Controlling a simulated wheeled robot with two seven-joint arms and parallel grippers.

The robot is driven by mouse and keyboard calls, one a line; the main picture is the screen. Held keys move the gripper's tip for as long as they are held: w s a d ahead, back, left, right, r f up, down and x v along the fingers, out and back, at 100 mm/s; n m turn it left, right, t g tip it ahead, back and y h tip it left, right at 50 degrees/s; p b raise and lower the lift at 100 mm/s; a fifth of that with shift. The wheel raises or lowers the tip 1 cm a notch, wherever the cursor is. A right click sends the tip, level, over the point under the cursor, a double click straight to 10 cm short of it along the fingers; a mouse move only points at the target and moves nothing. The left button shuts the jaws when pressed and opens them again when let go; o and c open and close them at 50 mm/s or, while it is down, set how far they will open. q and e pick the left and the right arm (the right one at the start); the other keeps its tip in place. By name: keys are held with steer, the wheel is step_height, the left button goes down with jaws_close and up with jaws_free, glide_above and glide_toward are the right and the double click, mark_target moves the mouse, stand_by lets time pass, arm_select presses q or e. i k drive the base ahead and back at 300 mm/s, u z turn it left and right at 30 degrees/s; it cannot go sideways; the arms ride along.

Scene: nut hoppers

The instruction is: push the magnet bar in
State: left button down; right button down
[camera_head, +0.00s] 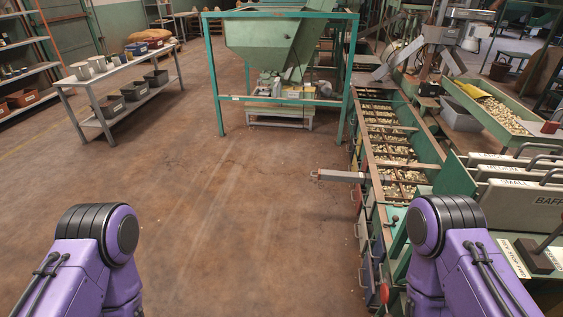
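A grey bar (340,176), which looks like the magnet bar, sticks out to the left from the side of the long green sorting machine (428,160). Its outer end, with a small handle, hangs over the open floor, and its inner end meets the machine's frame. Both of my purple arms show at the bottom of the view, one at the left and one at the right. Neither gripper is in the picture, so nothing shows of what they hold.
A green hopper (265,42) on a teal frame stands ahead. A grey bench (112,88) with pots and bins is at the left. Labelled baffle plates (525,203) and a red knob (384,292) are at the right. The brown floor in the middle is clear.

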mark_target(325, 175)
steer(key=u, duration=0.3)
steer(key=i, duration=2.05)
steer(key=z, duration=1.2)
steer(key=i, duration=0.6)
steer(key=z, duration=0.55)
